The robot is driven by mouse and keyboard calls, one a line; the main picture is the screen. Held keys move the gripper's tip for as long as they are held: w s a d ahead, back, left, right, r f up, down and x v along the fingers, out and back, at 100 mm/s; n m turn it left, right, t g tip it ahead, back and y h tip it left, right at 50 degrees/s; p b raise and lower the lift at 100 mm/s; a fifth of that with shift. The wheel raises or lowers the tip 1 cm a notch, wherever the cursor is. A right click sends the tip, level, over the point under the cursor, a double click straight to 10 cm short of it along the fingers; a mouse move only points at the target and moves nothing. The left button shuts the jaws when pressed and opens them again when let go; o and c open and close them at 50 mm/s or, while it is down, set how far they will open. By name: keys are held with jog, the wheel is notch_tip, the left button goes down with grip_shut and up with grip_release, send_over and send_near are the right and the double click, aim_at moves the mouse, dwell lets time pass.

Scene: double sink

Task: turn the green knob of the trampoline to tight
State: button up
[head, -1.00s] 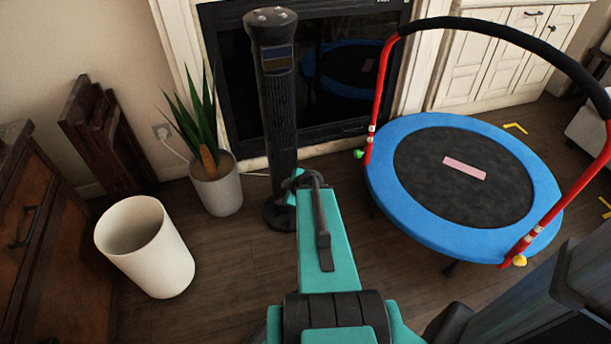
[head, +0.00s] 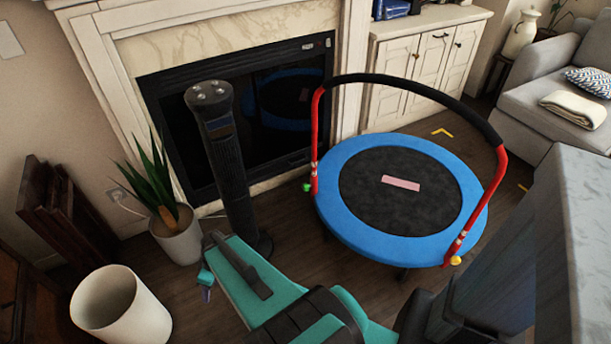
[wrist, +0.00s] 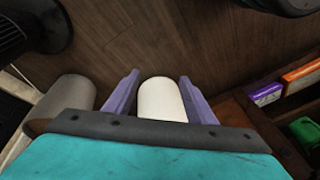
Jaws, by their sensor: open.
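The trampoline (head: 343,230) has a blue rim, a black mat and a red handlebar with a black padded top. It stands right of centre in the head view. The small green knob (head: 306,187) sits low on the handlebar's left leg; its setting is too small to read. A yellow knob (head: 456,260) is low on the right leg. My gripper (wrist: 159,76) is open, its two purple fingers apart with nothing held. In the head view it is mostly hidden behind my arm, well left of the trampoline. The knob is not in the wrist view.
A black tower fan (head: 230,170) stands between my arm and the fireplace (head: 170,110). A potted plant (head: 178,235) and a white bin (head: 120,305) are at left; the bin also shows below my fingers (wrist: 160,98). A grey sofa (head: 530,110) is at right. Floor shows between fan and trampoline.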

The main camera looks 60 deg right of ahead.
jog(key=s+a+r+m+g+h+p, duration=0.1)
jog(key=s+a+r+g+p, duration=0.2)
jog(key=s+a+r+p, duration=0.3)
jog(key=s+a+r+m+g+h+p, duration=0.1)
jog(key=s+a+r+g+p, duration=0.3)
jog(key=s+p, duration=0.7)
jog(key=shift+s+a+r+m+h+p, duration=0.4)
jog(key=shift+a+r+m+p, duration=0.6)
jog(key=shift+r, duration=1.2)
jog(key=shift+a, duration=0.4)
